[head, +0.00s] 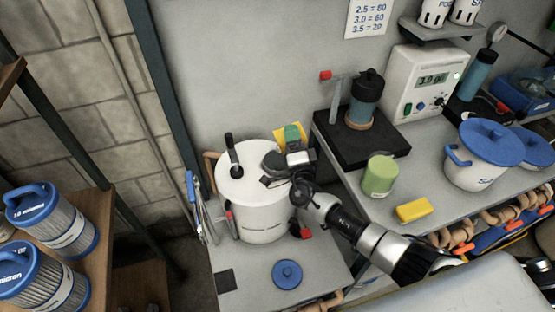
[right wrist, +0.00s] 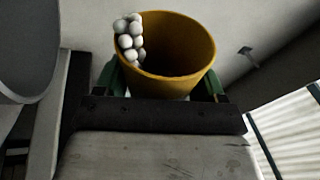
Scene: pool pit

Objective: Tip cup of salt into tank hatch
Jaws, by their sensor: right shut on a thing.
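The white tank (head: 258,215) stands on the low grey bench in the head view. A dark grey round piece (head: 272,160) shows at its top right, partly behind my gripper; I cannot tell whether the hatch is open. My right gripper (head: 292,140) is shut on the yellow cup (head: 280,137) at the tank's back right edge. In the right wrist view the cup (right wrist: 172,60) sits between green fingers. White salt balls (right wrist: 130,38) bunch against its left side, up to the rim. My left gripper is out of view.
A black lever (head: 232,155) stands on the tank lid. A blue lid (head: 287,273) lies on the bench before the tank. On the right bench are a green jar (head: 379,175), a yellow block (head: 412,210) and a white tub (head: 478,172). A filter shelf stands left.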

